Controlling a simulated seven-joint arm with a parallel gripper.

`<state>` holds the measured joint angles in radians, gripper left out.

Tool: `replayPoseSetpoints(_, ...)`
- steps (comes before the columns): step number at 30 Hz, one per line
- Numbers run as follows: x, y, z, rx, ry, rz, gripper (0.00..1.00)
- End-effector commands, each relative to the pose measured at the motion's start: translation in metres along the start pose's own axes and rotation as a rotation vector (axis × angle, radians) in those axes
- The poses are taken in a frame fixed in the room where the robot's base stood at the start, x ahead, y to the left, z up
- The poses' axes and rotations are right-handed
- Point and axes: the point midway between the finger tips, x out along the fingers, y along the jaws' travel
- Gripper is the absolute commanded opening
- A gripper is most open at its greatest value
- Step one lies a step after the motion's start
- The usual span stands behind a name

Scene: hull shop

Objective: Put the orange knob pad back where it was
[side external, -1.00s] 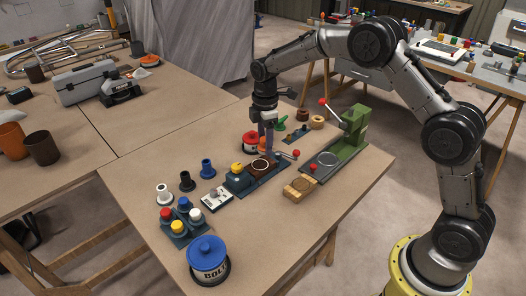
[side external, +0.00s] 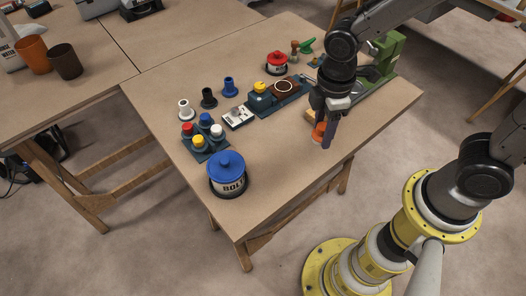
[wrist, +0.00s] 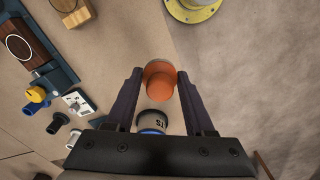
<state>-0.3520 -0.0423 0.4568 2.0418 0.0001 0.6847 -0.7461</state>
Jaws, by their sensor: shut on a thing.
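The orange knob pad (side external: 319,132) is held between the fingers of my gripper (side external: 325,138), above the table near its right front edge in the side view. In the wrist view the orange pad (wrist: 160,76) sits between the two dark fingertips of my gripper (wrist: 159,82), its round orange face showing. The dark base (side external: 262,106) with a yellow knob and a brown block with a pale ring (side external: 284,87) stands on the table to the left of my gripper; it also shows at upper left in the wrist view (wrist: 50,60).
A blue-lidded tin (side external: 227,174) stands near the front table corner. A rack of coloured knobs (side external: 204,143), black (side external: 208,98) and blue (side external: 229,87) pieces, a white card (side external: 238,116), a red tin (side external: 277,63) and a green press (side external: 385,52) surround the work. Bare table lies in front.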

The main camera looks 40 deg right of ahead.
Motion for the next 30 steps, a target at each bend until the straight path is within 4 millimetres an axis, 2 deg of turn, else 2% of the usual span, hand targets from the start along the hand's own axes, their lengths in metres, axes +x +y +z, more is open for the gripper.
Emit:
replayPoseSetpoints(1,-0.004,-0.009,-0.002,-0.027,0.002,0.002,0.09)
replayPoseSetpoints(3,-0.009,-0.013,-0.006,-0.048,0.001,0.001,0.09)
replayPoseSetpoints(8,-0.005,-0.007,-0.020,-0.064,-0.002,-0.002,0.09)
replayPoseSetpoints(19,0.031,0.043,-0.080,-0.063,-0.003,-0.003,0.09)
replayPoseSetpoints(24,0.061,0.058,-0.099,-0.063,-0.004,-0.004,0.09)
replayPoseSetpoints(30,0.080,0.069,-0.112,-0.063,-0.002,-0.001,0.09)
